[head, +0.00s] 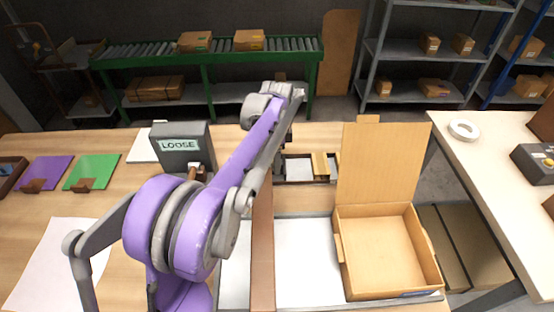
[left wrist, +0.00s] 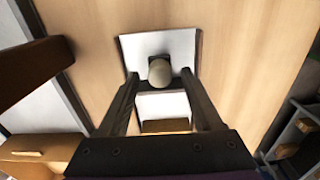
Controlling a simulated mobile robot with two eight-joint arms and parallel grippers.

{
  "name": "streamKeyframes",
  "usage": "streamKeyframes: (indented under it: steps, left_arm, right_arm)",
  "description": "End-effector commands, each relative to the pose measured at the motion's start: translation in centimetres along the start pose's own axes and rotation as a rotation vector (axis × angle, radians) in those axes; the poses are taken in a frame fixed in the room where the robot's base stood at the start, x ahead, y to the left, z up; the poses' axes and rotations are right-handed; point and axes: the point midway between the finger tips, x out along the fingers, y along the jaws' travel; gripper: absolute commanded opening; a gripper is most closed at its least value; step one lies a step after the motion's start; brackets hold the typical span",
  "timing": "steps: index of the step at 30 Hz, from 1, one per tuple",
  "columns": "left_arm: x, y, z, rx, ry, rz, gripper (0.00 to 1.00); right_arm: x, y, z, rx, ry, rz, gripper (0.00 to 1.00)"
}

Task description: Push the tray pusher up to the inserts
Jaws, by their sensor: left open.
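The small dark-rimmed tray (head: 299,182) lies on the table beyond the folded brown strip. It holds white inserts (head: 300,168) and a tan block (head: 320,165) towards its right side. In the left wrist view, a rounded beige knob (left wrist: 160,70) stands on a dark crosspiece, seemingly the tray pusher, with white surfaces on both sides of it. The tan block (left wrist: 165,127) shows below. My left gripper (left wrist: 160,80) is open, with one finger on each side of the knob. I cannot tell whether they touch it. My right gripper is not in view.
An open cardboard box (head: 390,250) stands right of the tray, its lid upright. A grey "LOOSE" sign (head: 183,147) stands left of my arm. Purple (head: 50,172) and green (head: 92,171) sheets lie far left. A side table (head: 485,165) is at right.

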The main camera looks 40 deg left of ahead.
Motion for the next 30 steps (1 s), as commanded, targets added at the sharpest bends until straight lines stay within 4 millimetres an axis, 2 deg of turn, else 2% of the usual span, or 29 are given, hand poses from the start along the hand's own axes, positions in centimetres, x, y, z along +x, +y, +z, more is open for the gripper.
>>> streamKeyframes:
  steps: [6, 17, 30]
  left_arm:
    - [0.0, 0.0, -0.01, 0.0, 0.0, 0.0, 0.67]
    - [-0.02, 0.0, -0.01, 0.0, 0.0, 0.0, 0.02]
    - [-0.03, 0.0, -0.01, 0.0, 0.0, 0.0, 0.0]
  right_arm:
    - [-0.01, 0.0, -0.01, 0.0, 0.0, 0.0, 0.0]
    - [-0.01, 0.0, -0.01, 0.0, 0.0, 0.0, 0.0]
    - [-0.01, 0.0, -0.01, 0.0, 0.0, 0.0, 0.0]
